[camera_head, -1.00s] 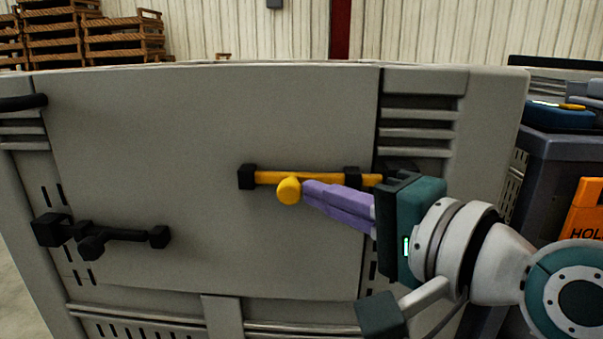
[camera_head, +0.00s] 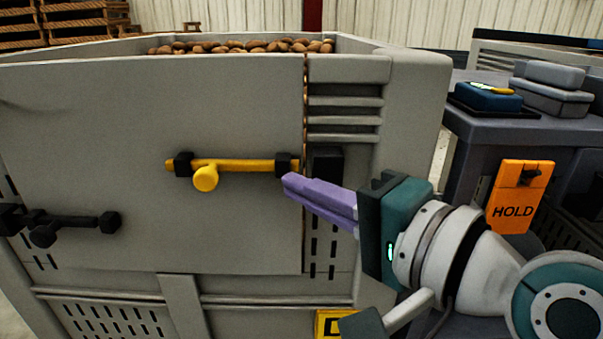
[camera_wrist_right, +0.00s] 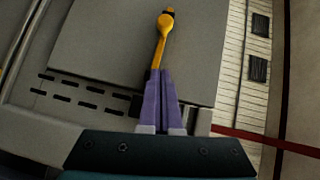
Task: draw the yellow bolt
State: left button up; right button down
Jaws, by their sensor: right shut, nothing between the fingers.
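The yellow bolt (camera_head: 240,165) lies level in two black brackets on the grey door panel (camera_head: 130,115). Its round knob (camera_head: 205,178) is close to the left bracket. The left end sticks out past that bracket, and the right end stops just past the right bracket, apart from the black block (camera_head: 327,163) on the frame. My right gripper (camera_head: 287,186) has purple fingers, shut and empty. Its tips are just below the right bracket, well right of the knob. In the right wrist view, the fingers (camera_wrist_right: 161,75) point along the bolt (camera_wrist_right: 159,50). My left gripper is out of view.
A black latch (camera_head: 75,222) sits lower left on the panel. Brown potatoes (camera_head: 250,46) fill the bin behind it, and a narrow gap runs down the panel's right edge. At right are a dark cabinet with an orange HOLD tag (camera_head: 513,210) and a blue device (camera_head: 488,97).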

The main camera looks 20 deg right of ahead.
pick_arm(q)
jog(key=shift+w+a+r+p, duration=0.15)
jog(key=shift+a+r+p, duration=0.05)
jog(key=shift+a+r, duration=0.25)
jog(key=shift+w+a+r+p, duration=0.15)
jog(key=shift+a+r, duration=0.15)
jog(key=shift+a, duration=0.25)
pick_arm(e)
jog(key=v, duration=0.2)
jog(key=a+v, duration=0.1)
jog(key=v, duration=0.2)
jog(key=shift+s+r, duration=0.1)
jog(key=shift+s, duration=0.25)
